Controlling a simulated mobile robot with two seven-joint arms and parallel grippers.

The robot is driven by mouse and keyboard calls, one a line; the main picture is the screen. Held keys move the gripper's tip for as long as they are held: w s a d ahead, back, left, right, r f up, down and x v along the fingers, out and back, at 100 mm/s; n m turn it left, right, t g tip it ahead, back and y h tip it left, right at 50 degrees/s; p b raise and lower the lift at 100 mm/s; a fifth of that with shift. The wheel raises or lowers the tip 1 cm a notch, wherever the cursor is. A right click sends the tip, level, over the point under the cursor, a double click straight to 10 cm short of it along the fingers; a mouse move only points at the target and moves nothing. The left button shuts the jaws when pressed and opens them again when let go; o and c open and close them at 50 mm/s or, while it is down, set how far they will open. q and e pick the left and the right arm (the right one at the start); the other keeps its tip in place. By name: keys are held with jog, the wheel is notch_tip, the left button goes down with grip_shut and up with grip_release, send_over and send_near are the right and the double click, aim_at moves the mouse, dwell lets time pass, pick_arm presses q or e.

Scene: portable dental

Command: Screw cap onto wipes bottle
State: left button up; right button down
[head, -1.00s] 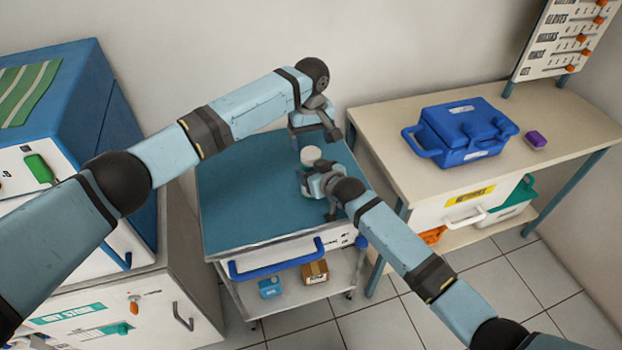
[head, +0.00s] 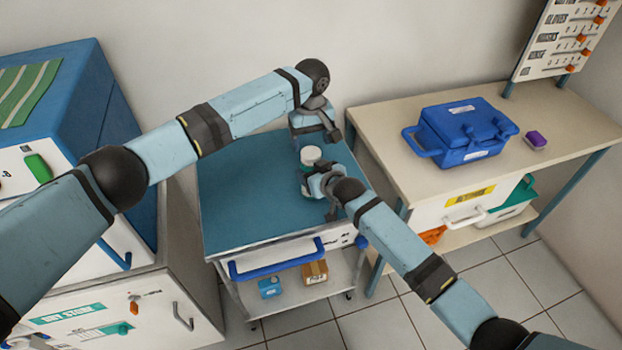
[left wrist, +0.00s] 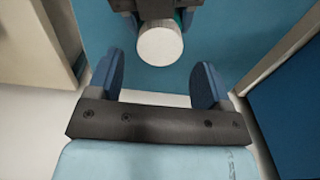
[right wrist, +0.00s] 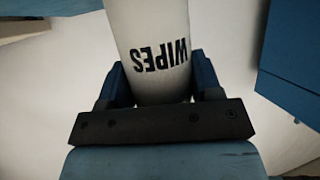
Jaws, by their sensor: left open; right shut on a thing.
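The white wipes bottle (right wrist: 150,40) stands upright over the blue cart top, with its WIPES lettering showing in the right wrist view. My right gripper (right wrist: 150,85) is shut on its body. In the head view the bottle's white top (head: 311,154) shows between the two grippers. The left wrist view shows a round white top (left wrist: 159,45), which looks like the cap on the bottle; the threads are hidden. My left gripper (left wrist: 155,85) is open and empty, its fingers apart, above and beside the white top. It also shows in the head view (head: 318,132).
The blue cart top (head: 250,200) is clear to the left of the bottle. A beige table (head: 400,130) stands to the right with a blue case (head: 465,130) and a purple block (head: 536,140). A blue cabinet (head: 75,85) stands at the left. The wall is close behind.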

aim_at(311, 152)
pick_arm(q)
jog(key=shift+f, duration=2.2)
jog(key=c, duration=0.9)
jog(key=o, duration=1)
jog(key=shift+r, duration=0.1)
